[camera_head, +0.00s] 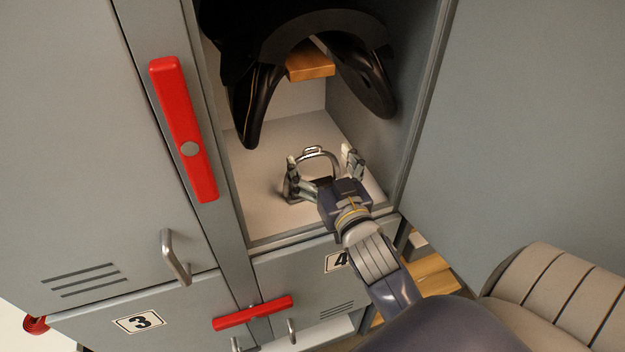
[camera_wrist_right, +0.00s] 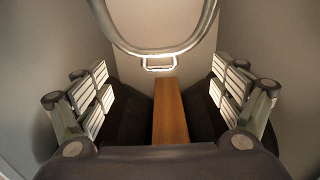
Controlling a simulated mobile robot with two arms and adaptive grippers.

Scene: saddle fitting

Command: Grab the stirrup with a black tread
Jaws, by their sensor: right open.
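A metal stirrup (camera_head: 313,150) stands on the light floor of the open locker compartment, its arch and top loop showing between my right fingers. My right gripper (camera_head: 321,160) is open and reaches in from the front right, one finger on each side of the stirrup. In the right wrist view the stirrup's curved arch (camera_wrist_right: 160,50) and small loop lie at the top, beyond the open, empty fingers (camera_wrist_right: 160,95). I cannot tell the tread's colour; the gripper mostly hides it. My left gripper is out of view.
A black saddle (camera_head: 258,95) hangs above on a wooden bar (camera_head: 310,66). Compartment walls close in on both sides, with an open grey door (camera_head: 535,120) at right. A red bar (camera_head: 183,130) is on the left locker's frame; locker doors 3 and 4 are below.

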